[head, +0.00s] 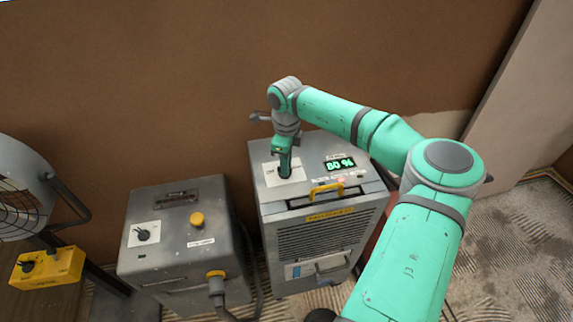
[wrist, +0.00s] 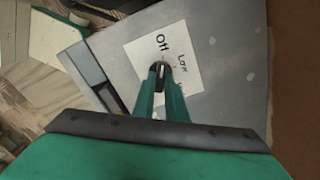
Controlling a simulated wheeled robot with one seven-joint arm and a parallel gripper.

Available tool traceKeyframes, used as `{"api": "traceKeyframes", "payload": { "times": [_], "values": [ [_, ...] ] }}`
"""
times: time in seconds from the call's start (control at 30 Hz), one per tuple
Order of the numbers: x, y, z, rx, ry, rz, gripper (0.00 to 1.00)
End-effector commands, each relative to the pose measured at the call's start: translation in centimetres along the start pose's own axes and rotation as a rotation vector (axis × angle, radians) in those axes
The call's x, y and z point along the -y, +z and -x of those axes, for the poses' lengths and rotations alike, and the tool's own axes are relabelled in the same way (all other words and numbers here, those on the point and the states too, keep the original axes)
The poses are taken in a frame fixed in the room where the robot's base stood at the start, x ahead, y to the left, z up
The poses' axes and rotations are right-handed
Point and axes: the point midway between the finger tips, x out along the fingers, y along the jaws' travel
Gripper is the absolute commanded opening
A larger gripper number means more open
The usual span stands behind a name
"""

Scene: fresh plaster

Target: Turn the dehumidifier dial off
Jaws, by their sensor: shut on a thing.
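The dehumidifier (head: 325,225) is a grey metal box with a yellow handle and a green display reading 80 %. Its dial (wrist: 160,70) is a small dark knob with a white mark, on a white label (wrist: 182,87) on the top face. The words Off and Low show on the label; other markings are hidden by the fingers. My gripper (head: 285,172) points down onto the dial. In the wrist view its fingers are shut on the dial. The white mark appears to point near the word Off; its exact setting is hard to tell.
A second grey box (head: 180,240) with its own black dial and a yellow button stands to the left. A fan (head: 22,190) and a yellow control box (head: 48,268) are at the far left. A brown wall (head: 150,80) rises close behind.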

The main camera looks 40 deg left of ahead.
Motion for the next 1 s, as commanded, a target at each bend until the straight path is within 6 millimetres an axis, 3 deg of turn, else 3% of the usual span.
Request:
{"api": "traceKeyframes", "payload": {
  "times": [0.5, 0.53, 0.6, 1.0],
  "values": [
    [0.13, -0.25, 0.04, 0.000, -0.002, 0.017, 0.00],
    [0.15, -0.33, 0.04, 0.000, -0.002, 0.016, 0.14],
    [0.17, -0.46, 0.04, 0.001, -0.002, 0.014, 0.30],
    [0.12, -0.13, 0.62, 0.000, -0.002, 0.017, 0.30]
  ]
}}
